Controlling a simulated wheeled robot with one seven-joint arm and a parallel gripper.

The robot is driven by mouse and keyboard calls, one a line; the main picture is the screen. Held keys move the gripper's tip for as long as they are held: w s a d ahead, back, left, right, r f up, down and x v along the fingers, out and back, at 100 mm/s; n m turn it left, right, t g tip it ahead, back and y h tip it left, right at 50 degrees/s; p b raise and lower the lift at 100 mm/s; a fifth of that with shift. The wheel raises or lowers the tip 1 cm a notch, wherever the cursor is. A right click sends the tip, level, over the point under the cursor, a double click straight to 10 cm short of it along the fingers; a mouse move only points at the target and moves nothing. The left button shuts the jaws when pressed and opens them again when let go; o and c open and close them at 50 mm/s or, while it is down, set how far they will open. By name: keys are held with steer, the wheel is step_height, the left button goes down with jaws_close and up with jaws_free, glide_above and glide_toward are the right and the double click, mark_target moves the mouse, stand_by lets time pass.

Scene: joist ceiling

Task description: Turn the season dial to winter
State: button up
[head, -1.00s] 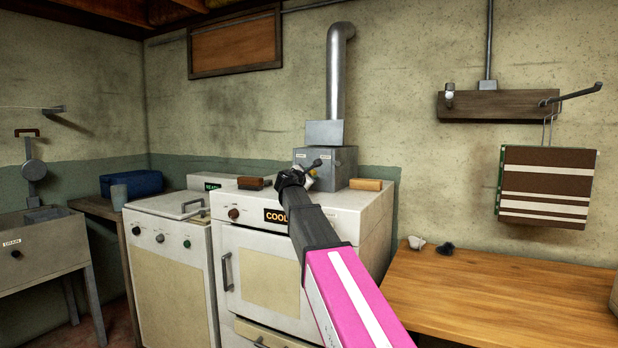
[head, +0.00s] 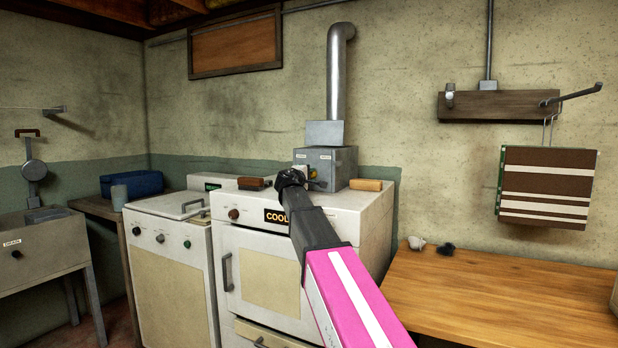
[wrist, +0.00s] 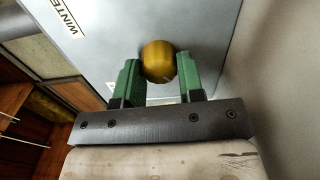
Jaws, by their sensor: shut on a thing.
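The season dial is on the grey metal box (head: 345,168) under the flue pipe, on top of the white cabinet marked COOL. In the wrist view a round brass knob (wrist: 158,58) stands out from the box's grey face, between the green fingers of my gripper (wrist: 158,66), which is shut on it. A white label reading WINTE, cut off by the frame edge (wrist: 68,20), is left of the knob. In the head view my dark wrist hides most of the dial and the fingers. Two small labels on the box are too small to read there.
A brown block (head: 251,183) and a tan wooden block (head: 366,185) lie on the cabinet top, either side of the box. A white appliance (head: 170,260) stands to the left. A wooden table (head: 490,300) at the right is mostly clear.

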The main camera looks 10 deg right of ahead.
steer(key=shift+m, duration=1.7)
steer(key=o, duration=0.9)
steer(key=v, duration=1)
steer(key=shift+s+a, duration=0.2)
steer(key=shift+s, duration=0.15)
